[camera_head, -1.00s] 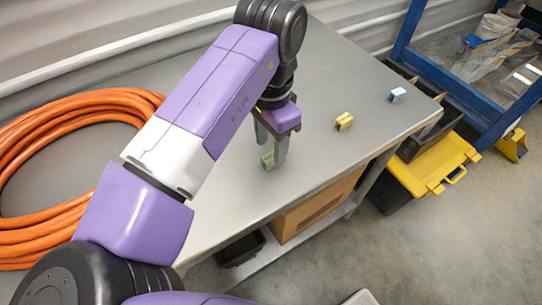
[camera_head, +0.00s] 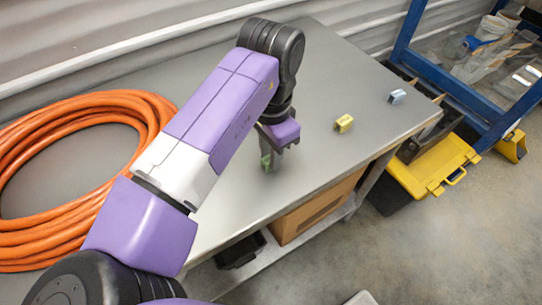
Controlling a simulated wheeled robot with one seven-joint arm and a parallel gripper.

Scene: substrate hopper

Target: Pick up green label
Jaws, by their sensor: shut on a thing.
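The green label (camera_head: 265,161) is a small green piece at the tips of my gripper (camera_head: 271,161), over the grey table (camera_head: 330,75). My gripper points down and is shut on it. The fingers hide part of the label, and I cannot tell whether it touches the table.
A yellow label (camera_head: 344,123) and a light blue label (camera_head: 397,96) stand on the table to the right. An orange hose coil (camera_head: 150,110) lies at the left. A yellow-lidded toolbox (camera_head: 430,165) and a blue frame (camera_head: 450,85) stand beyond the right edge.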

